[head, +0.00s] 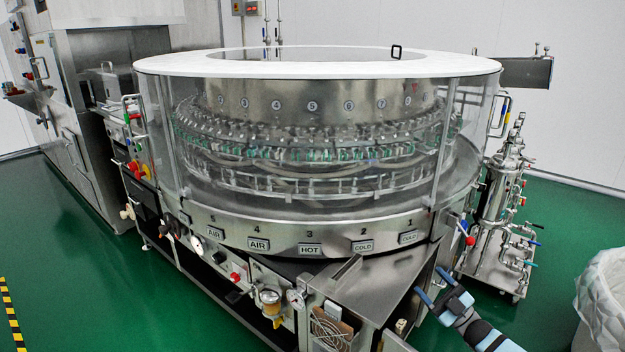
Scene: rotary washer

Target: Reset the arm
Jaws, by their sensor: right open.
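My right gripper (432,284) is at the lower right of the head view, its blue fingers spread apart with nothing between them. Its arm comes in from the bottom edge. The gripper is beside the right side of the steel table (375,285) at the front of the rotary washer (308,232). I cannot tell whether it touches the table edge. My left gripper does not show.
A white bin liner (605,300) stands at the right edge. A steel filter stand (495,225) with valves is right of the washer. Valves and gauges (270,297) stick out along the washer's front left. Green floor (570,225) is clear at the right.

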